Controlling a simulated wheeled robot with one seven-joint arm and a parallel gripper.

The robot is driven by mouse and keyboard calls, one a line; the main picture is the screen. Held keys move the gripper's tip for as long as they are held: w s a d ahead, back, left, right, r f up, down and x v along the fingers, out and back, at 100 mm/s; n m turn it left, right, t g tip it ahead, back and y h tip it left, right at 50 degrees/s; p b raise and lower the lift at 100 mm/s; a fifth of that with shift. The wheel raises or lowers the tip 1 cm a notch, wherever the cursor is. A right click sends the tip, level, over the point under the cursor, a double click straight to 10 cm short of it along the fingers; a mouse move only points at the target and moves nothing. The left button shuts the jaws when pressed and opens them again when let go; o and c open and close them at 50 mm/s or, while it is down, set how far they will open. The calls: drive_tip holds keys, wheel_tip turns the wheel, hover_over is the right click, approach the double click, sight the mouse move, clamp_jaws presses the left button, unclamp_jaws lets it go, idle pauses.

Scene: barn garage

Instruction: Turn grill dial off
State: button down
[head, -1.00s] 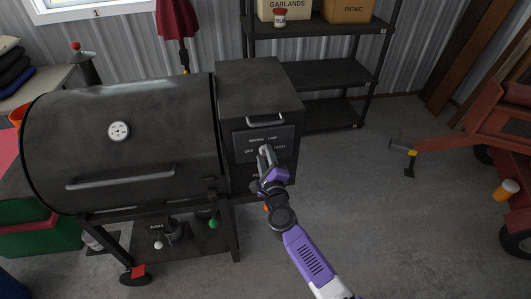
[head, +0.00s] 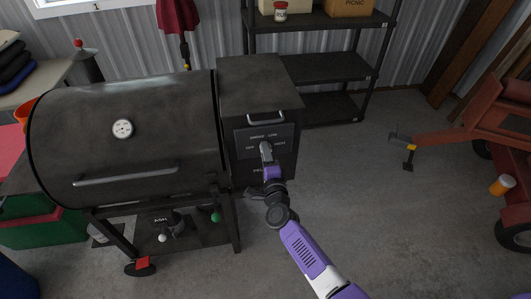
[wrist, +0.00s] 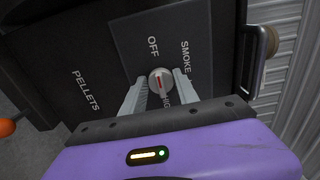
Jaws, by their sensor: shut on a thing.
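The grill dial (wrist: 160,82) is a round, light knob with a red line, on the dark panel of the pellet box. The red line runs roughly along the OFF–HIGH direction; I cannot tell which end is the pointer. The OFF label (wrist: 152,47) and SMOKE label (wrist: 185,58) are readable; the HIGH label is partly hidden. My gripper (wrist: 160,80) is shut on the dial, one grey finger on each side. In the head view my gripper (head: 266,151) is at the panel and covers most of the dial.
The black barrel grill (head: 125,140) stands left of the pellet box (head: 258,85). A handle (head: 266,118) sits above the panel. A metal shelf (head: 325,68) stands behind. A red trailer (head: 470,135) is at the right, with clear floor between.

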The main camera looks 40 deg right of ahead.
idle(0.3)
drive_tip(key=c, duration=1)
unclamp_jaws()
drive_tip(key=shift+o, duration=0.2)
drive_tip(key=v, duration=0.8)
drive_tip(key=shift+p, duration=0.4)
drive_tip(key=shift+w, duration=0.1)
